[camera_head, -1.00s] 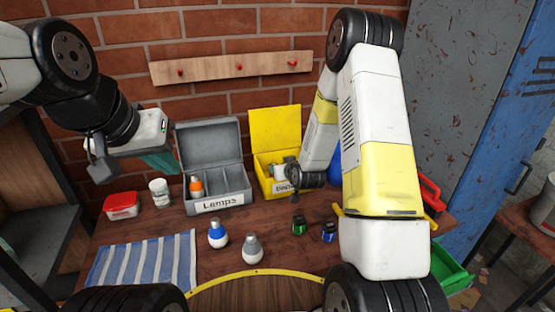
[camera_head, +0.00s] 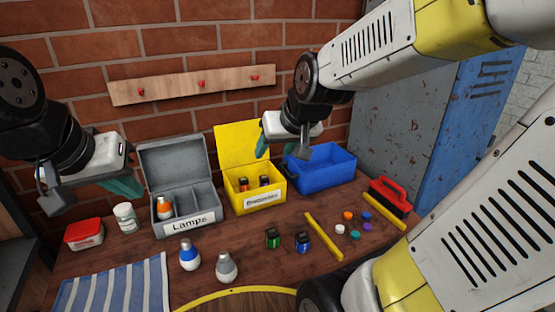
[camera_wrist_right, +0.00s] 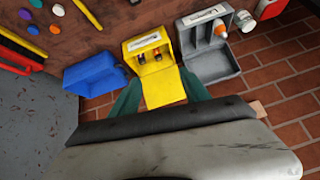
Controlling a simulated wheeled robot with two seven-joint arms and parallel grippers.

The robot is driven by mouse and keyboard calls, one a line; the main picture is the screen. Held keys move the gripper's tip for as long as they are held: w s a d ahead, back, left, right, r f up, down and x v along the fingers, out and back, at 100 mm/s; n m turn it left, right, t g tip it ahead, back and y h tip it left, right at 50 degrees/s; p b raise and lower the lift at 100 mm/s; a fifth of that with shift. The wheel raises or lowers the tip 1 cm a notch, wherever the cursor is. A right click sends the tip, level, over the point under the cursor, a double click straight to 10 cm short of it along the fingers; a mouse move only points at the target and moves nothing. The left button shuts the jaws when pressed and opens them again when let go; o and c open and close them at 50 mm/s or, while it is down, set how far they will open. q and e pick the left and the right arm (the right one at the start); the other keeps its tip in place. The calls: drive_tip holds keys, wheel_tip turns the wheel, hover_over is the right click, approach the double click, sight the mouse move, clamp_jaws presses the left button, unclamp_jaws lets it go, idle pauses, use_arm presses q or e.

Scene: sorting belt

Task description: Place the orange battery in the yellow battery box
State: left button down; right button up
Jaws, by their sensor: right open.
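The yellow battery box (camera_head: 262,203) stands open on the table with its lid up. Two batteries stand upright in separate places inside it. The left one, the orange battery (camera_head: 243,184), shows an orange band; the other battery (camera_head: 264,181) is darker with some orange. Both also show in the right wrist view, inside the yellow box (camera_wrist_right: 150,71). My right gripper (camera_head: 283,150) is open and empty, above and behind the box's right side. Its teal fingers are apart in the wrist view. My left gripper (camera_head: 126,188) hangs left of the grey box; its finger gap is hidden.
A grey lamps box (camera_head: 192,222) holds an orange-and-white lamp. A blue bin (camera_head: 322,172) stands right of the yellow box. In front are a green battery (camera_head: 272,238), a blue battery (camera_head: 303,241) and two lamps. Coloured discs, a yellow strip (camera_head: 323,237) and a red-handled brush (camera_head: 391,196) lie right.

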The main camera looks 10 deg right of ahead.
drive_tip(key=s+r+g, duration=0.1)
drive_tip(key=s+r, duration=0.1)
drive_tip(key=s, duration=0.9)
drive_tip(key=shift+s, duration=0.15)
drive_tip(key=shift+d+r, duration=0.1)
